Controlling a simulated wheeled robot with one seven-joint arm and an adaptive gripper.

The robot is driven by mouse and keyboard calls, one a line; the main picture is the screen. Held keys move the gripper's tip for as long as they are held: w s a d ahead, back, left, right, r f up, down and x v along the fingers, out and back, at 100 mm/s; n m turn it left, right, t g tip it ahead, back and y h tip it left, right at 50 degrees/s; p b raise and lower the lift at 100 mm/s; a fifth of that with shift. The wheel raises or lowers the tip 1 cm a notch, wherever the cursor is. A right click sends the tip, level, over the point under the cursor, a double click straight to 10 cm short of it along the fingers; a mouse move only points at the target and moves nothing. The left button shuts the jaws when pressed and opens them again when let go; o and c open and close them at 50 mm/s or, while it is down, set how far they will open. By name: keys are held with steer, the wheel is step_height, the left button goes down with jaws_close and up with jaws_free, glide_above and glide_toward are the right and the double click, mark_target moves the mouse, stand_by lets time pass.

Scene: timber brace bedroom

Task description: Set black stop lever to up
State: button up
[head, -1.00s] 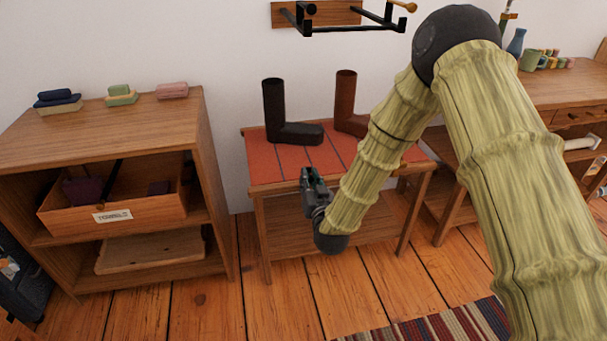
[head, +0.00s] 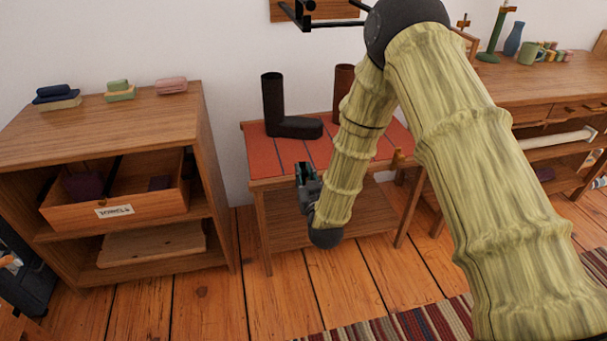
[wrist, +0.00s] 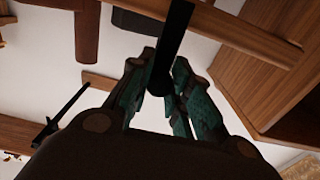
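A black lever (wrist: 174,40) shows in the wrist view as a dark rod with a rounded end, running down from the top edge to between my fingers. My gripper (wrist: 165,62) has dark green fingers on either side of it, with a gap visible on the left side. I cannot tell whether either finger touches the rod. In the head view my gripper (head: 303,172) is at the front left of the red-topped bench (head: 270,170), and the lever cannot be told apart from it there.
A dark boot (head: 275,110) and a brown boot (head: 343,80), partly behind my arm, stand on the bench. A wooden shelf unit (head: 130,125) stands to the left. A wall rack (head: 325,24) hangs above. A striped rug (head: 410,325) lies on the open floor in front.

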steer(key=o, duration=0.5)
steer(key=shift+c, duration=0.2)
steer(key=s+d, duration=0.1)
steer(key=s, duration=1.1)
steer(key=shift+d, duration=0.4)
